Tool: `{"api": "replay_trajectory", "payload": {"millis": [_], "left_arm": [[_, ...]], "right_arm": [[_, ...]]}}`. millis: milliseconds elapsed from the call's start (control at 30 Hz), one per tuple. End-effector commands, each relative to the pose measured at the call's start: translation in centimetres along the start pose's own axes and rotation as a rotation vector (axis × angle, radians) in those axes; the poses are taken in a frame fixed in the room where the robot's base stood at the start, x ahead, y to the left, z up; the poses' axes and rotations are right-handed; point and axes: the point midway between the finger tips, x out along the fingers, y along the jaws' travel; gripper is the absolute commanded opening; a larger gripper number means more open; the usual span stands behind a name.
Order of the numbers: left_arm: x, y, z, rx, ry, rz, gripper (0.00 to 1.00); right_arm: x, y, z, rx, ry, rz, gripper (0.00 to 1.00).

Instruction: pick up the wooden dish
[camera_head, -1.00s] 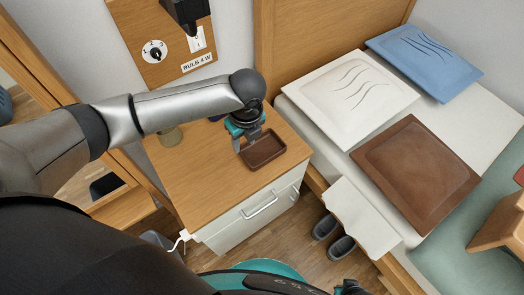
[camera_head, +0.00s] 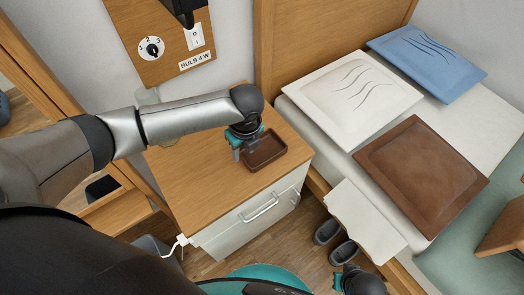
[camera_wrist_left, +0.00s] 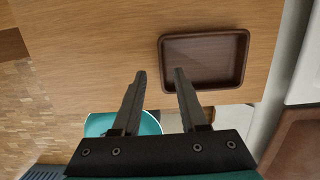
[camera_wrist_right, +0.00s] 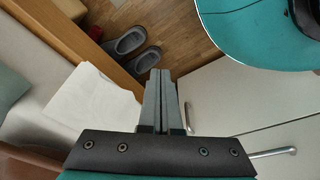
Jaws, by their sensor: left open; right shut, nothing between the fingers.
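The wooden dish (camera_head: 277,157) is a dark brown, shallow rectangular tray on the bedside cabinet's top. It also shows in the left wrist view (camera_wrist_left: 215,84). My left gripper (camera_head: 246,156) is open at the dish's left side. In the left wrist view, one finger of the left gripper (camera_wrist_left: 160,73) appears over the dish's near left inside and the other lies outside its left wall. I cannot tell whether they touch it. My right gripper (camera_wrist_right: 162,72) is shut and empty, away from the dish, above the floor near the slippers.
The cabinet (camera_head: 190,190) has a white drawer front with a handle (camera_head: 260,209). A bed with white (camera_head: 345,90), blue (camera_head: 427,60) and brown (camera_head: 420,175) cushions stands at the right. Grey slippers (camera_head: 335,240) lie on the floor. A switch panel (camera_head: 160,40) is on the wall.

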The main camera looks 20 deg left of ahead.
Motion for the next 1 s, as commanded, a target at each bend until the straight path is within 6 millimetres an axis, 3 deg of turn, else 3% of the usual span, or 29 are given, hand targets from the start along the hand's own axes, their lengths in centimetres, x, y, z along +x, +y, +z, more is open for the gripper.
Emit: {"api": "replay_trajectory", "payload": {"millis": [533,933,1000], "left_arm": [[3.8,-0.1,-0.2,0.001,0.000,0.001,0.42],[4.2,-0.1,-0.2,0.001,0.000,0.000,0.42],[4.2,-0.1,-0.2,0.001,0.000,0.000,0.36]], "right_arm": [[-3.8,-0.5,-3.5,0.007,0.041,-0.008,0.00],[-4.6,-0.5,-4.0,0.008,0.050,-0.008,0.00],[-4.6,-0.5,-4.0,0.008,0.050,-0.008,0.00]]}}
